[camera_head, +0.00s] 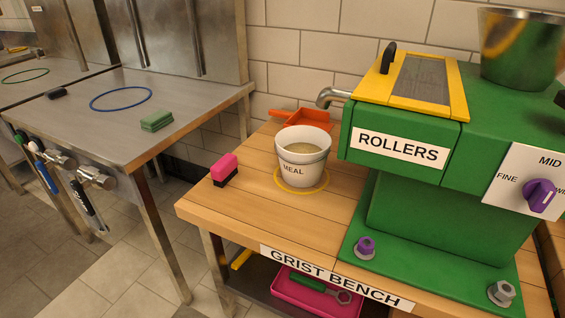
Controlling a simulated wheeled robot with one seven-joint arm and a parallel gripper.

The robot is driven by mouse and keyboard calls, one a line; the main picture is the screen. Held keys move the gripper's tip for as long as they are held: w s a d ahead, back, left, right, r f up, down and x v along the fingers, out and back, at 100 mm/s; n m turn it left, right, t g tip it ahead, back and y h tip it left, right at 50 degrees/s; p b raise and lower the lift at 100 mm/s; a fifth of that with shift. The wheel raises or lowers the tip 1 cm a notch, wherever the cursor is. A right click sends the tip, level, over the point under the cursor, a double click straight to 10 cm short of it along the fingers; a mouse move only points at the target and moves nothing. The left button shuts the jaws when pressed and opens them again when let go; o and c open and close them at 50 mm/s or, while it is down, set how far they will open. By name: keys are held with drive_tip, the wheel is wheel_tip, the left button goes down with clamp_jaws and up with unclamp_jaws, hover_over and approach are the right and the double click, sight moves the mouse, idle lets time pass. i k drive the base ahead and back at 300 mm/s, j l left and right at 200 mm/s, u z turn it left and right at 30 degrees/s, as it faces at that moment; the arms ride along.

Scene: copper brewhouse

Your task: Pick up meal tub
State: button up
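The meal tub (303,168) is a white tub with the word MEAL on its side and a pale tan fill inside. It stands upright on a yellow ring (324,182) marked on the wooden grist bench (245,208). Its open top is below and left of the metal spout (331,97) of the green roller mill. My gripper is not in view.
The green mill (440,215) stands close on the tub's right. An orange scoop (298,119) lies behind the tub, and a pink-and-black brush (224,169) sits to its left. A steel table (130,125) with a green sponge (156,121) stands further left. The bench front is clear.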

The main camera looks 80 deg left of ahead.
sight(303, 151)
drive_tip(key=j+u, duration=0.2)
drive_tip(key=u, duration=0.25)
drive_tip(key=j+u, duration=0.2)
drive_tip(key=u, duration=0.3)
drive_tip(key=j+u, duration=0.15)
drive_tip(key=u, duration=0.3)
drive_tip(key=i+j+u, duration=0.1)
drive_tip(key=u, duration=0.35)
